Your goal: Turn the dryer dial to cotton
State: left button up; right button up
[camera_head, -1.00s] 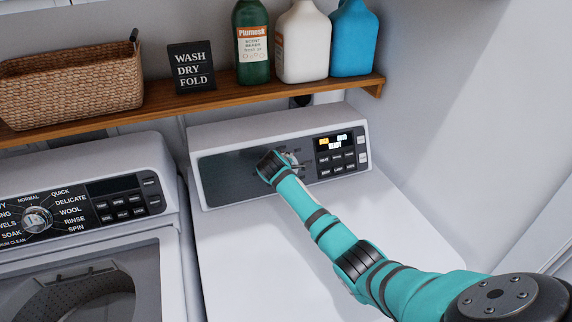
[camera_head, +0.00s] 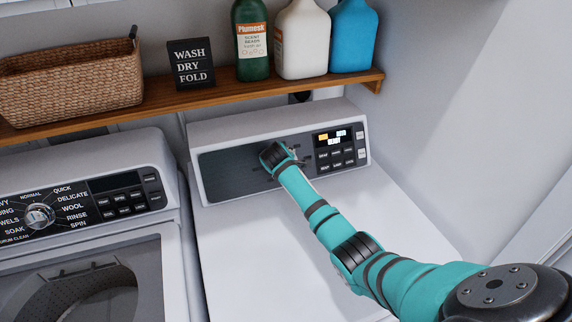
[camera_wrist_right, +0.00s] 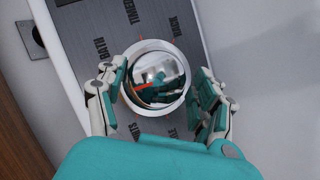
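The dryer dial (camera_wrist_right: 157,83) is a round knob with a white rim and a mirror-like cap, in the middle of the right wrist view. An orange line shows on the left part of its cap. The right gripper (camera_wrist_right: 160,92) has one finger close along each side of the dial; whether both press on it is unclear. In the head view my right gripper (camera_head: 284,158) is at the dryer panel (camera_head: 232,172) and mostly hides the dial. Printed labels around the dial are partly readable, including "BATH"; I cannot read "cotton". My left gripper is not in view.
The dryer's lit display and buttons (camera_head: 336,150) lie right of the dial. The washer with its own dial (camera_head: 39,216) stands at left. A wooden shelf (camera_head: 215,97) with a basket, a sign and bottles hangs above. The dryer top is clear apart from my arm.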

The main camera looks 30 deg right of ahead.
jog(key=shift+o, duration=0.9)
jog(key=shift+r, duration=0.1)
jog(key=v, duration=1.2)
